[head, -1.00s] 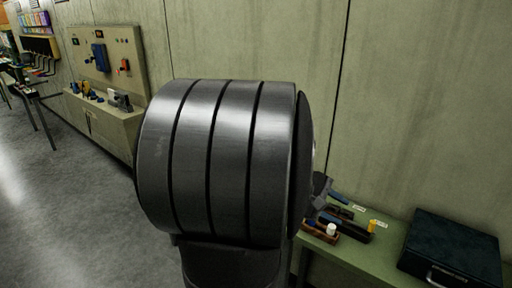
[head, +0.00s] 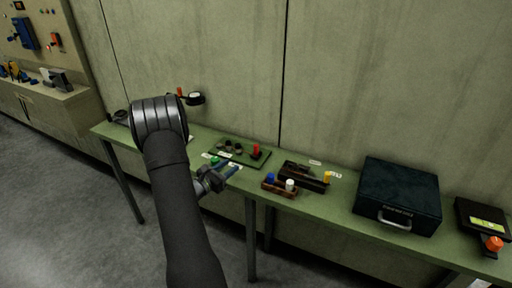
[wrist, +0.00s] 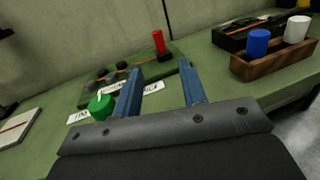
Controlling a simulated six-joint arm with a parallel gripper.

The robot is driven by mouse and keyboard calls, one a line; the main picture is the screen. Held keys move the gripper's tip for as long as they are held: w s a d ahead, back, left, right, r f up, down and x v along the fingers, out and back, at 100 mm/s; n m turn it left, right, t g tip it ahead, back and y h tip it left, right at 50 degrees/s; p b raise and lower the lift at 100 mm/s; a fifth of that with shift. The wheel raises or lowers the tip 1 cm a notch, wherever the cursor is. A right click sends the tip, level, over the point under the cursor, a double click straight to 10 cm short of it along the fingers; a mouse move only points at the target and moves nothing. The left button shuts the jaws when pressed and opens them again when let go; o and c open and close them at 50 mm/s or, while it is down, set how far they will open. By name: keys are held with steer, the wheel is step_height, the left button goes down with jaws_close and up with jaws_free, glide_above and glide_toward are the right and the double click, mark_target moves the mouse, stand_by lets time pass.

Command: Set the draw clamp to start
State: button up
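A dark green panel (head: 240,153) lies on the green bench, with a red upright handle (head: 256,150), dark round parts and a green knob (head: 214,160) at its near left. I cannot tell for sure which part is the draw clamp. In the wrist view the red handle (wrist: 158,42) stands beyond the fingers, and the green knob (wrist: 101,107) is beside the left finger. My gripper (wrist: 161,70) has its two blue fingers apart with nothing between them, short of the panel.
A wooden block (head: 279,188) with blue and white pegs and a dark tray (head: 305,176) stand right of the panel. A dark blue case (head: 398,195) and a black device (head: 483,222) stand further right.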

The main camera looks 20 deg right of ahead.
mark_target(256, 145)
steer(key=shift+w+a+f, duration=0.15)
steer(key=shift+w+f, duration=0.05)
steer(key=shift+f, duration=0.05)
steer(key=shift+w+d, duration=0.15)
steer(key=shift+d, duration=0.1)
steer(key=x, duration=1.6)
steer(key=shift+w+d+r, duration=0.1)
steer(key=shift+w+d, duration=0.1)
steer(key=shift+w, duration=0.1)
jaws_close()
